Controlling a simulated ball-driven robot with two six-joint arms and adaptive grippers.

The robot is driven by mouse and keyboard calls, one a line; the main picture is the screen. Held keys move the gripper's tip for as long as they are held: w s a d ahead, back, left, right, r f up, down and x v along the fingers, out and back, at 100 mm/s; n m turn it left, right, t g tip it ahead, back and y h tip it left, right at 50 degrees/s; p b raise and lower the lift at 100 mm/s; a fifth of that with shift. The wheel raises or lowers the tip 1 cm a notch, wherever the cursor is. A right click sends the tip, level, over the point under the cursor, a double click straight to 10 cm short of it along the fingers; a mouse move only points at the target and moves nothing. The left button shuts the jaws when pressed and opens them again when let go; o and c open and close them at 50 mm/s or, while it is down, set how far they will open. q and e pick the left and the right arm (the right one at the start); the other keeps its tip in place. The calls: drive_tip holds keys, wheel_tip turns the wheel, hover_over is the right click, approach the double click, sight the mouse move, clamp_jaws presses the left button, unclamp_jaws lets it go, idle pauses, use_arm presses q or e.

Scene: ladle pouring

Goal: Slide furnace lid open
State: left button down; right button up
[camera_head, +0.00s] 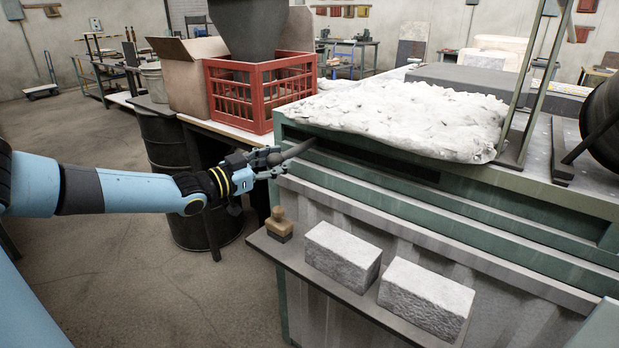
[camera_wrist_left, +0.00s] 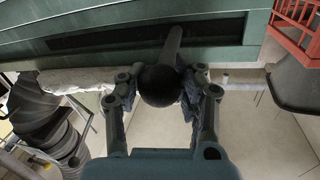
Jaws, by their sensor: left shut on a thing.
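The green furnace (camera_head: 420,195) fills the right half of the head view, with a rough white slab (camera_head: 400,115) on its top. I cannot tell for sure which part is the lid. A long dark slot (camera_head: 370,159) runs along its upper side. A dark lever handle (camera_head: 298,149) sticks out of the slot's left end. My left gripper (camera_head: 264,160) is shut on the handle's ball knob. In the left wrist view, the black ball (camera_wrist_left: 158,86) sits between the fingers, and the lever runs up to the slot (camera_wrist_left: 145,35). My right gripper is not in view.
A shelf (camera_head: 290,252) below the slot holds two pale blocks (camera_head: 342,256) (camera_head: 427,297) and a small wooden-handled stamp-like tool (camera_head: 279,225). A red crate (camera_head: 240,95), a cardboard box (camera_head: 185,72) and a dark drum (camera_head: 160,140) stand behind my left gripper. Open floor lies at left.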

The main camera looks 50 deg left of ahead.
use_arm(q)
drive_tip(key=s+a+b, duration=0.2)
drive_tip(key=a+b, duration=0.1)
drive_tip(key=a, duration=0.6)
drive_tip(key=shift+s+a+f, duration=0.2)
drive_tip(key=shift+s+a, duration=0.1)
drive_tip(key=shift+a, duration=0.05)
drive_tip(key=c, duration=1.3)
unclamp_jaws()
drive_tip(key=o, duration=0.4)
drive_tip(key=shift+s+a, duration=0.2)
drive_tip(key=shift+s, duration=0.05)
drive_tip(key=shift+o, duration=0.5)
drive_tip(key=shift+r, duration=0.1)
drive_tip(key=s, duration=1.1)
drive_tip(key=shift+s+d, duration=0.3)
drive_tip(key=shift+s, duration=0.1)
